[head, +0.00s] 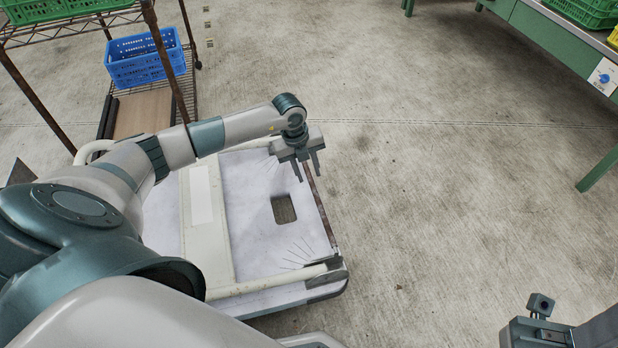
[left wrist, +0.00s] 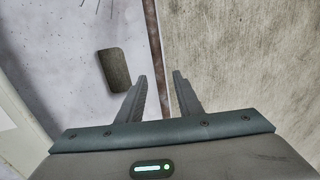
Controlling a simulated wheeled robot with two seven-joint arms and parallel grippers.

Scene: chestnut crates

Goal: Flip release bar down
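A thin rust-brown bar (head: 321,207), which looks like the release bar, runs along the right edge of a flat cart with a pale deck (head: 250,235). My left gripper (head: 308,172) is open above the far part of this bar, with its fingers pointing down. In the left wrist view the bar (left wrist: 153,45) runs down to the gap between my open fingertips (left wrist: 163,75), and nothing is gripped. I cannot tell whether a finger touches it. Part of my right arm's end (head: 538,330) shows at the bottom right; its fingers are hidden.
The deck has a rectangular hole (head: 284,209) beside the bar and a cream tube (head: 265,283) at its near end. A wire rack with a blue crate (head: 145,62) stands at the back left. A green table (head: 560,35) is at the top right. The floor right of the cart is clear.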

